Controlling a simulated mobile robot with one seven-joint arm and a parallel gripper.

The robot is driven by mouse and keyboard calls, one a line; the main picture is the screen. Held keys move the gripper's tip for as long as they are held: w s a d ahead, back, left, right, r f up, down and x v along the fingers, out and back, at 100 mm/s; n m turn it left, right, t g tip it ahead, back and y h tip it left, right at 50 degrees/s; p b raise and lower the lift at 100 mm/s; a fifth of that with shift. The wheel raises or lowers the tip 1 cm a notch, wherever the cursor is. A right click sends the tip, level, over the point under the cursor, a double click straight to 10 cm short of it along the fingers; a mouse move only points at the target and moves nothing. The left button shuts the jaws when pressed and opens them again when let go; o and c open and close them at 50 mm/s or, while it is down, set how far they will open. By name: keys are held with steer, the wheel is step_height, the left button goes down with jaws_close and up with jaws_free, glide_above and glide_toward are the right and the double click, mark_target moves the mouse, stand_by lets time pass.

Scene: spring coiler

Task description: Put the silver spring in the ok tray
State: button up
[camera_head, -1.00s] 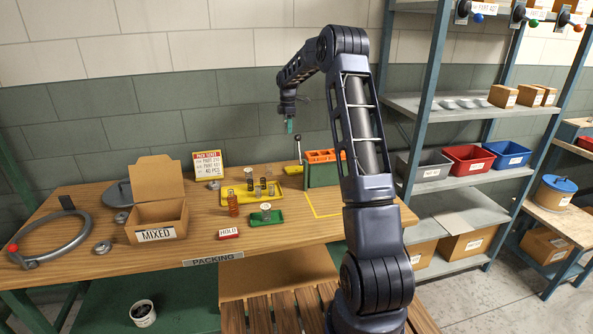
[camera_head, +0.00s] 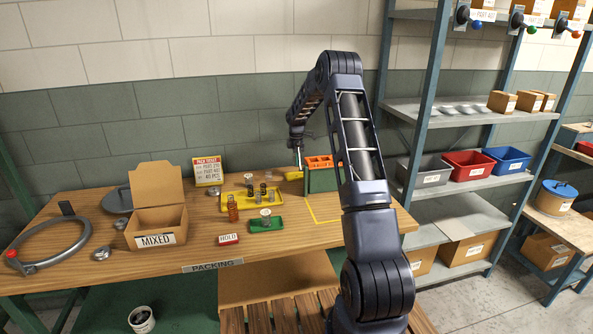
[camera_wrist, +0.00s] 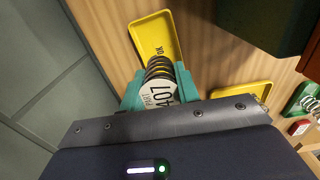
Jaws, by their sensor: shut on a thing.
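My gripper (camera_wrist: 158,92) shows teal fingers in the wrist view, shut on the silver spring (camera_wrist: 158,69), whose dark grey coils stick out between them. A round white tag marked PART covers the spring's near end. The ok tray (camera_wrist: 153,30), yellow with OK on its rim, lies just beyond the spring, which overlaps its near end; I cannot tell whether they touch. In the head view the yellow ok tray (camera_head: 292,175) shows left of the green box, below my wrist. The fingers and spring cannot be made out clearly there.
A green box (camera_head: 321,180) with orange top stands right beside the ok tray. Another yellow tray (camera_head: 237,206) holds several springs. A green tray (camera_head: 254,226), a red HOLD sign (camera_head: 228,239) and a MIXED carton (camera_head: 165,219) stand in front and left.

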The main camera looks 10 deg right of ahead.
steer(key=shift+f, duration=2.8)
steer(key=shift+f, duration=0.1)
steer(key=o, duration=1.1)
step_height(320, 180, up, 12)
steer(key=shift+r, duration=0.1)
